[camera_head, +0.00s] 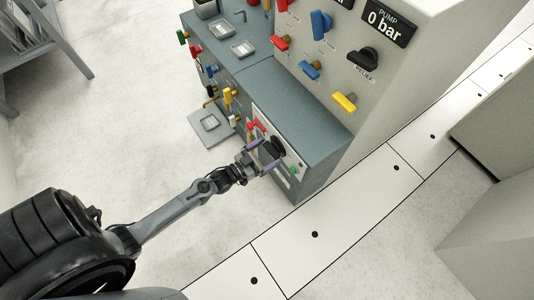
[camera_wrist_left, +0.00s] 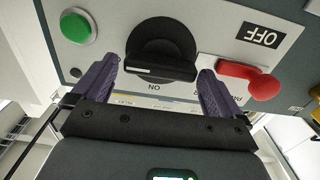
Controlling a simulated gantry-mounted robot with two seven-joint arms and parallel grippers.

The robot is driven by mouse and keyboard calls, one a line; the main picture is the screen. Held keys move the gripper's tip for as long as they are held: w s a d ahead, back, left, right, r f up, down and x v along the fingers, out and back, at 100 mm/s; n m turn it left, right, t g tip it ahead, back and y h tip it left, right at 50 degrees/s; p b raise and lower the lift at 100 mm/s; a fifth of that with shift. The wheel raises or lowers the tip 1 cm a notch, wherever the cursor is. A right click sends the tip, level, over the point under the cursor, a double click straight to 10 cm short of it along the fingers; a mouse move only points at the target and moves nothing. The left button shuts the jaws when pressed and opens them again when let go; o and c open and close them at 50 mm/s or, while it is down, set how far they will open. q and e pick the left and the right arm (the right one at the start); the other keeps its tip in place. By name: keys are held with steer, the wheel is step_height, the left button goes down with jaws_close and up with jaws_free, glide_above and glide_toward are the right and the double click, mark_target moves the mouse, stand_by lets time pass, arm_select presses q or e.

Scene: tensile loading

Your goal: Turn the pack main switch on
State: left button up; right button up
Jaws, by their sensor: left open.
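The black rotary switch (camera_wrist_left: 160,42) is on a pale plate with an OFF label (camera_wrist_left: 261,35) at the upper right and an ON label below, both upside down in the left wrist view. Its raised grip bar lies nearly level across that view and bears a white line. In the head view, the switch (camera_head: 271,149) is on the front of the low cabinet. My left gripper (camera_wrist_left: 157,75) is open, with purple fingertips left and right of the switch's lower part. Contact cannot be told. It also shows in the head view (camera_head: 261,157). My right gripper is not in view.
A green button (camera_wrist_left: 78,26) is left of the switch and a red lever (camera_wrist_left: 250,78) is close by my right-hand fingertip in the left wrist view. The grey-blue cabinet (camera_head: 310,133) carries more coloured handles. Open floor (camera_head: 120,130) lies left of it.

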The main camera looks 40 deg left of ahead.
arm_select(q)
steer(key=shift+w, duration=0.3)
